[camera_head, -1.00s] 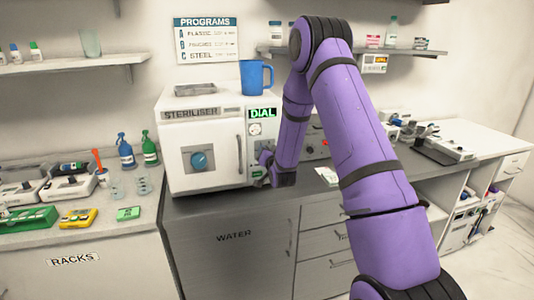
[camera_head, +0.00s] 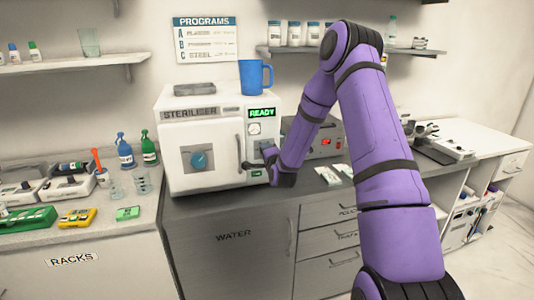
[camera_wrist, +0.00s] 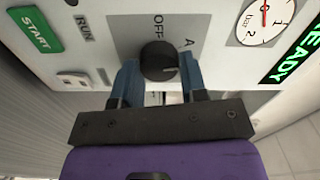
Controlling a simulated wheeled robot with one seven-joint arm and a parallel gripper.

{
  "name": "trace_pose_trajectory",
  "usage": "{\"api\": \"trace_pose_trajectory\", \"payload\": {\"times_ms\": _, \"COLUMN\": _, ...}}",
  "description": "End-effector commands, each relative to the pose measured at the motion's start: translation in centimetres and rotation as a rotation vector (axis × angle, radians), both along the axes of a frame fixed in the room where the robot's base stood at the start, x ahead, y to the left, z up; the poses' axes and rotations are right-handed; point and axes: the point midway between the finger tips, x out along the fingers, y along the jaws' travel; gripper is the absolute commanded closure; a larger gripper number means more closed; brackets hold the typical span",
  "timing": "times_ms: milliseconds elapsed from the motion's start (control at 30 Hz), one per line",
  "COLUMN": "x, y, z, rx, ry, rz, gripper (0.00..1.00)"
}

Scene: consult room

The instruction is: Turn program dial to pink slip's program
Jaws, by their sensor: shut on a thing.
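The white steriliser (camera_head: 176,150) stands on the counter, its green display (camera_head: 262,113) reading READY. In the wrist view, the black program dial (camera_wrist: 157,59) sits on a grey plate marked OFF and A; other marks are hidden. A pale line shows on the dial's right side. My gripper (camera_head: 268,158) is at the steriliser's right-hand panel. In the wrist view its blue fingers (camera_wrist: 159,75) are shut on the dial, one on each side. The PROGRAMS chart (camera_head: 206,40) on the wall lists A, B and C. I cannot make out a pink slip.
A blue mug (camera_head: 255,77) stands on the steriliser. The door handle (camera_head: 239,153) is left of my gripper. A grey device (camera_head: 322,140) and pale packets (camera_head: 328,175) are to the right. A green START button (camera_wrist: 35,29) and a gauge (camera_wrist: 264,18) flank the dial.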

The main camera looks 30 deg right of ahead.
Motion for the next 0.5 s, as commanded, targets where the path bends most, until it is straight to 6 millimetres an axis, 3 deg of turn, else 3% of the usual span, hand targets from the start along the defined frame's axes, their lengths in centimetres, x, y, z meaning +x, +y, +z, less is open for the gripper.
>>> {"api": "trace_pose_trajectory", "payload": {"times_ms": 500, "x": -0.09, "y": -0.12, "z": -0.3, "rx": 0.473, "ry": -0.134, "rz": -0.003, "gripper": 0.84}}
